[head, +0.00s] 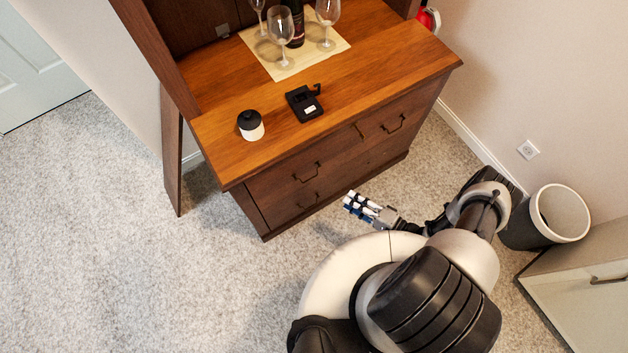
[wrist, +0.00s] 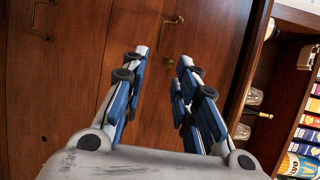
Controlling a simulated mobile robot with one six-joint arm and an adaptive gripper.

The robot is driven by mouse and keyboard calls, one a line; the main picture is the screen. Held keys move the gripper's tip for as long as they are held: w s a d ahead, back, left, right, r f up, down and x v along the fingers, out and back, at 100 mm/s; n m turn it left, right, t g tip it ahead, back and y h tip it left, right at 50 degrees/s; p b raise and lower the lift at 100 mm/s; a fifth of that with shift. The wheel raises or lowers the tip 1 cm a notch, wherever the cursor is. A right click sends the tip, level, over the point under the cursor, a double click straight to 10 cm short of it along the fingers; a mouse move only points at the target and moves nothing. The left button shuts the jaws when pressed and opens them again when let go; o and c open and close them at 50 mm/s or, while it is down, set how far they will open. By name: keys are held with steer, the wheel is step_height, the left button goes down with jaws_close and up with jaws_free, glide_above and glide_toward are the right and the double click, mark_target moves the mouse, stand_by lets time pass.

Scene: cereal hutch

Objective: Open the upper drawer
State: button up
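The upper drawer (head: 345,153) is in the front of a brown wooden hutch and looks closed. In the head view it has a dark handle on the left (head: 306,172) and another on the right (head: 392,124). My gripper (head: 348,202) is in front of the drawers, apart from them. In the wrist view, which is turned sideways, my gripper (wrist: 163,60) is open with nothing between its fingers. A brass upper drawer handle (wrist: 170,35) shows just past the fingertips, apart from them. The lower drawer handle (wrist: 42,20) is to the left.
The hutch top (head: 400,62) bears wine glasses (head: 281,40), a bottle (head: 296,22), a white jar with a black lid (head: 251,125) and a small black device (head: 304,103). A waste bin (head: 545,217) stands at the right. The carpet at the left is clear.

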steer(key=b+x, duration=0.3)
steer(key=x, duration=1.3)
steer(key=shift+a+b, duration=0.15)
steer(key=shift+b, duration=0.15)
steer(key=shift+f, duration=0.1)
jaws_close()
